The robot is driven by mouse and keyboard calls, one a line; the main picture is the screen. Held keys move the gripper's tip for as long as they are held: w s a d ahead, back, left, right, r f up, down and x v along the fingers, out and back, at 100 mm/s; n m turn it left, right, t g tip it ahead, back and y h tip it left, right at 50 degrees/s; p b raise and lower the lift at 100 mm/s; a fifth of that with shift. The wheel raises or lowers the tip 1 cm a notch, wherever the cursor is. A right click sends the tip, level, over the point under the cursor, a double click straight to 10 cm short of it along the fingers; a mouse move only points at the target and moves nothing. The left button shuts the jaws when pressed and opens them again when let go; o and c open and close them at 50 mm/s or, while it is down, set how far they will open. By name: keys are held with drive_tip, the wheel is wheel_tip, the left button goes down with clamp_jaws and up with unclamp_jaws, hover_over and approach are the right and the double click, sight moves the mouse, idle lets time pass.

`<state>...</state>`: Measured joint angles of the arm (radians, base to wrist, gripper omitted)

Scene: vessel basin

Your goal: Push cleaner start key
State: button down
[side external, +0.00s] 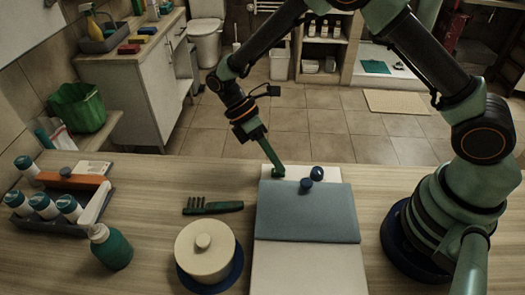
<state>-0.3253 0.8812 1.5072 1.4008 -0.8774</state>
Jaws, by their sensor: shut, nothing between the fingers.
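My gripper (278,172) is shut and empty, pointing down at the far left end of a pale box-like unit with a blue-grey panel (310,215) across it. The fingertips are over or on the unit's pale far strip (330,176); I cannot tell whether they touch it. A dark blue round knob (316,173) stands on the far strip, to the right of the fingertips. A second dark blue knob (306,186) sits at the panel's far edge. No start key is clearly marked, and the fingertips hide the spot under them.
A green comb (212,207) lies left of the unit. A cream lidded pot (205,249) on a blue base, a green bottle (111,248) and a tray of bottles (47,226) stand further left.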

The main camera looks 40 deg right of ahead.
sight(275, 170)
drive_tip(key=shift+f, duration=0.2)
idle(0.3)
drive_tip(key=shift+r, duration=0.9)
drive_tip(key=shift+r, duration=2.5)
drive_tip(key=shift+r, duration=0.1)
drive_tip(key=s+d+r+m+t+y, duration=0.1)
drive_tip(key=s+d+r+m+t, duration=0.1)
drive_tip(key=d+r+m+t, duration=0.3)
drive_tip(key=s+d+r+m+t+y, duration=0.1)
drive_tip(key=s+d+r+m+t, duration=0.1)
drive_tip(key=d+r+m+t, duration=0.4)
wheel_tip(275, 170, up, 4)
drive_tip(key=m+t, duration=0.1)
drive_tip(key=m, duration=0.1)
drive_tip(key=shift+s+m+t, duration=0.25)
drive_tip(key=shift+m+t, duration=0.05)
drive_tip(key=shift+m, duration=0.1)
